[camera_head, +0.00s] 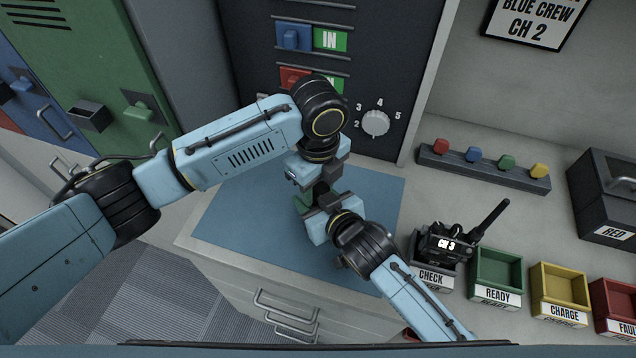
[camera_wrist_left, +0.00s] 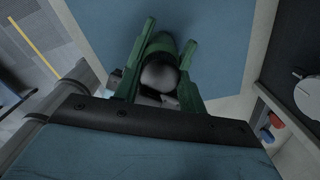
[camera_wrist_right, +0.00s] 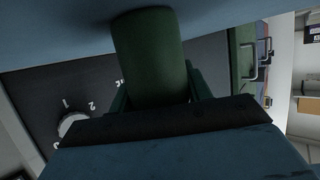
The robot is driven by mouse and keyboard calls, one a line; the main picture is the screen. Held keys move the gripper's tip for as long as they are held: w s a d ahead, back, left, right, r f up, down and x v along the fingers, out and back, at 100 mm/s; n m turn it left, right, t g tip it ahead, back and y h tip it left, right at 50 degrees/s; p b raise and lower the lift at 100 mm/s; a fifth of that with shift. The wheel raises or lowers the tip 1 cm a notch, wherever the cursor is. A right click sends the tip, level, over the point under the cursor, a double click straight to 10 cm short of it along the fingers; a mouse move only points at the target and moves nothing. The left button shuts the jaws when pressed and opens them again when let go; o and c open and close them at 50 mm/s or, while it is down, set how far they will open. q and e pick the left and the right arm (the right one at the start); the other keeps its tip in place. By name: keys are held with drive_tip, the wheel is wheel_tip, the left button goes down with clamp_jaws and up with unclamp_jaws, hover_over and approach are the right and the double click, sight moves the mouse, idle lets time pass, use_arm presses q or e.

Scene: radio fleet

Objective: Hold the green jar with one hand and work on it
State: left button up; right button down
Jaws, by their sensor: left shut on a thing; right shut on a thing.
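The green jar shows in the right wrist view (camera_wrist_right: 150,55) as a dark green cylinder between the fingers. In the left wrist view it (camera_wrist_left: 160,48) is seen nearly end-on, with a rounded grey end toward the camera. My left gripper (camera_head: 322,188) is shut on it from the far side, above the blue mat (camera_head: 255,225). My right gripper (camera_head: 322,207) is shut on it from the near side. In the head view the grippers hide nearly all of the jar, and I cannot tell how its lid sits.
A black radio (camera_head: 447,243) marked CH 3 stands at the CHECK tray (camera_head: 433,280). Green READY (camera_head: 497,270), yellow CHARGE (camera_head: 560,290) and red FAULT (camera_head: 612,300) trays follow rightward. A rack of coloured knobs (camera_head: 485,167) lies behind. A dial (camera_head: 376,123) is on the dark cabinet.

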use_arm(q)
drive_tip(key=o, duration=1.1)
drive_tip(key=shift+r, duration=2.45)
drive_tip(key=shift+c, duration=0.4)
wheel_tip(320, 180, up, 3)
drive_tip(key=m, duration=0.2)
drive_tip(key=shift+f+m, duration=0.15)
drive_tip(key=shift+m, duration=0.55)
wheel_tip(320, 180, down, 8)
drive_tip(key=shift+r, duration=0.15)
